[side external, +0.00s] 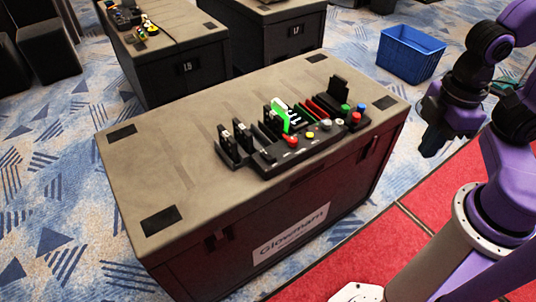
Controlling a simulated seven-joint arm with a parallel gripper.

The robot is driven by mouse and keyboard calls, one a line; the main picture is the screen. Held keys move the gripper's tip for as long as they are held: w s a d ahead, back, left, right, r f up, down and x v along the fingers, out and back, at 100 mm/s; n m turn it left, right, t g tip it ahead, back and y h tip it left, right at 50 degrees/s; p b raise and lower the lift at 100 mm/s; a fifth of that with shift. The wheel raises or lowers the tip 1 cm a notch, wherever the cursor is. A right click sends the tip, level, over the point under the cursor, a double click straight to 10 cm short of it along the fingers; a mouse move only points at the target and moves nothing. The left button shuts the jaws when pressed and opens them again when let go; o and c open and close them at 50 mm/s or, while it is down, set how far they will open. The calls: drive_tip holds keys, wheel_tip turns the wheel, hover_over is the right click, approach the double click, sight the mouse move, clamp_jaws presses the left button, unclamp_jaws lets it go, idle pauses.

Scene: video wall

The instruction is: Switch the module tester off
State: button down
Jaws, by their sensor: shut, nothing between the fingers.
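The module tester (322,146) is a black panel device on top of a large dark road case. It carries several coloured knobs or buttons, among them a red one (292,141), a yellow one (310,135), a green one and a blue one. A bright green piece (281,112) stands up near its middle. Its power switch and on/off state cannot be made out at this size. My gripper (431,148) hangs shut and empty to the right of the case, pointing down, clear of the tester.
The tester's road case (180,180) has a broad bare top to the left. Upright black modules (232,142) stand at the tester's left end. More cases (165,68) stand behind. A blue crate (411,54) sits on the carpet at the back right.

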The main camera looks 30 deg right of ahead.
idle(0.8)
drive_tip(key=w+a+f+y, duration=0.2)
drive_tip(key=w+a+f, duration=0.1)
drive_tip(key=w+a, duration=0.55)
drive_tip(key=m+t, duration=0.1)
drive_tip(key=t, duration=0.6)
hover_over(272, 158)
wheel_tip(272, 158, down, 12)
drive_tip(key=f, duration=0.1)
drive_tip(key=shift+w+h, duration=0.3)
drive_tip(key=shift+w, duration=0.45)
drive_tip(key=shift+s+f, duration=0.25)
drive_tip(key=shift+f, duration=1.2)
drive_tip(key=shift+s+f, duration=0.2)
drive_tip(key=shift+f, duration=1.25)
drive_tip(key=shift+s+f, duration=0.25)
drive_tip(key=shift+f, duration=1.2)
drive_tip(key=shift+f, duration=0.1)
